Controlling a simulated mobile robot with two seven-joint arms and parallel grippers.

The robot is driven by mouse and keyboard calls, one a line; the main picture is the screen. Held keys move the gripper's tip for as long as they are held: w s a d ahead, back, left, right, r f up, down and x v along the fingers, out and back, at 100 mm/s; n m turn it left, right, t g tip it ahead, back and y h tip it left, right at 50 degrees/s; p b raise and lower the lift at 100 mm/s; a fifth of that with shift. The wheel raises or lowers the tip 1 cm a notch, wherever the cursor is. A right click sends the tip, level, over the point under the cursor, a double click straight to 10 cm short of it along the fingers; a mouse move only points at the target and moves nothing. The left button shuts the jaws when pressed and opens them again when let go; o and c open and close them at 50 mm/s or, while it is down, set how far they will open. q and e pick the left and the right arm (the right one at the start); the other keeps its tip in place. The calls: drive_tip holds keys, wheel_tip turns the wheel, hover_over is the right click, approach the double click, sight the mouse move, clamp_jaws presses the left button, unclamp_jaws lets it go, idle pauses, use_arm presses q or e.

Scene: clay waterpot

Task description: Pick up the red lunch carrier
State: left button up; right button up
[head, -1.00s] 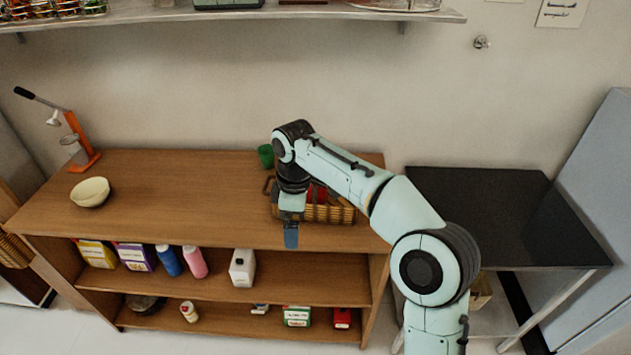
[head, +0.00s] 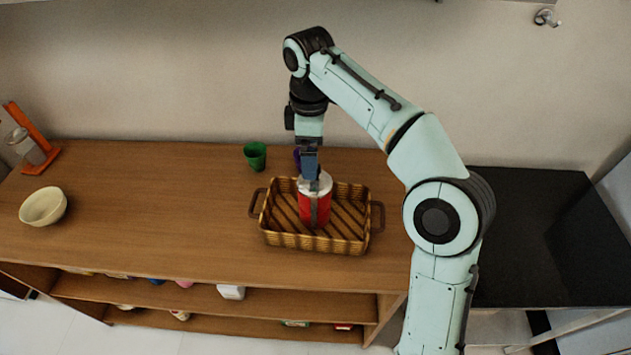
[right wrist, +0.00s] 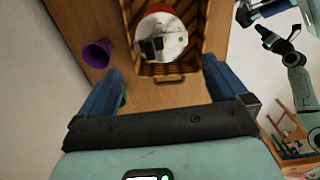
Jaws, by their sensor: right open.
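The red lunch carrier (head: 315,208), a red cylinder with a white lid, stands upright in the wicker basket (head: 351,244). In the right wrist view its round white lid (right wrist: 172,46) shows from above, with a dark handle on it. My right gripper (head: 309,172) is over the carrier and hides part of its lid. In the right wrist view my right gripper (right wrist: 160,70) is open, and the carrier is beyond the fingertips, between their lines. Nothing is between the fingers. I cannot make out my left gripper.
A green cup (head: 255,156) and a partly hidden purple cup (right wrist: 97,54) stand behind the basket. A cream bowl (head: 43,206) and an orange tool (head: 33,140) are at the left. The wooden top (head: 155,200) is clear between. A black table (head: 540,235) adjoins on the right.

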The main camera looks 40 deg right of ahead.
sight(314, 197)
drive_tip(key=shift+w+d+f, duration=0.1)
drive_tip(key=shift+w+f, duration=0.05)
drive_tip(key=shift+f, duration=0.4)
drive_tip(key=f+b, duration=0.1)
drive_tip(key=f, duration=0.1)
drive_tip(key=s+f+b, duration=0.1)
drive_tip(key=f, duration=0.2)
drive_tip(key=shift+s+d+f+b, duration=0.1)
drive_tip(key=shift+d+f+b, duration=0.1)
drive_tip(key=shift+b, duration=0.15)
drive_tip(key=shift+a+f, duration=0.1)
drive_tip(key=shift+f, duration=0.35)
use_arm(q)
drive_tip(key=f, duration=0.1)
drive_tip(key=s+f, duration=0.1)
drive_tip(key=f, duration=0.1)
drive_tip(key=shift+s, duration=0.1)
use_arm(e)
drive_tip(key=c, duration=1.9)
